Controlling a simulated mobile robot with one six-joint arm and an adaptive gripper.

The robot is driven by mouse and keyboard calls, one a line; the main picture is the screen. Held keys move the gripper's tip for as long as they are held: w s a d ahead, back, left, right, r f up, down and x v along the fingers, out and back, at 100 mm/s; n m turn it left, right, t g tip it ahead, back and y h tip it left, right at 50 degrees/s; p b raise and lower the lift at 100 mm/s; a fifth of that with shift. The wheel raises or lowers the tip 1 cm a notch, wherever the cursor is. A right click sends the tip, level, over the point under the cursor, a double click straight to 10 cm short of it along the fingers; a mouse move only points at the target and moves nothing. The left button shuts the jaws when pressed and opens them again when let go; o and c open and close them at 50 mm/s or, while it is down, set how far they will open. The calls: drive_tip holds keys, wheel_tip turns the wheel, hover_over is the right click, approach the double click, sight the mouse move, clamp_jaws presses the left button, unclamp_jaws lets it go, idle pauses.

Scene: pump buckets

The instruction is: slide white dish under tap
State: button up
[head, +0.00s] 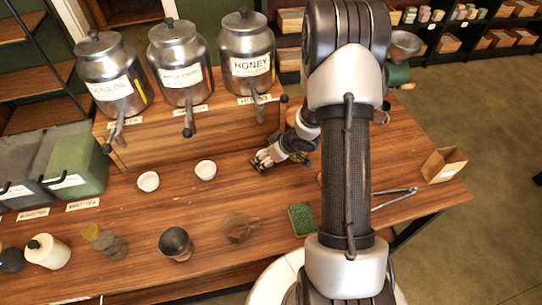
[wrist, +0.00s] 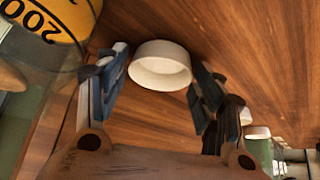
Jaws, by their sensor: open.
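Two small white dishes stand on the wooden table: the right one (head: 205,170) and the left one (head: 148,181). In the head view my gripper (head: 262,160) is low over the table, to the right of the right dish and apart from it. In the wrist view a white dish (wrist: 160,66) shows ahead, framed by my open, empty fingers (wrist: 158,75); no contact is clear. Three metal dispensers stand on a wooden riser, the right one labelled HONEY (head: 248,60). Their taps are the right tap (head: 259,108), middle tap (head: 188,122) and left tap (head: 116,134).
The riser (head: 215,128) stands behind the dishes. A dark cup (head: 176,243), green sponge (head: 301,219) and white bottle (head: 46,252) are nearer the front. Green bins (head: 75,160) stand left. Bare tabletop lies between the right dish and my gripper.

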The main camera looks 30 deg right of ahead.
drive_tip(key=c, duration=0.8)
drive_tip(key=shift+w+a, duration=0.1)
drive_tip(key=shift+a, duration=0.65)
drive_tip(key=shift+c, duration=0.2)
drive_tip(key=o, duration=1.2)
drive_tip(key=shift+c, duration=0.2)
drive_tip(key=shift+d, duration=0.1)
drive_tip(key=v, duration=1.2)
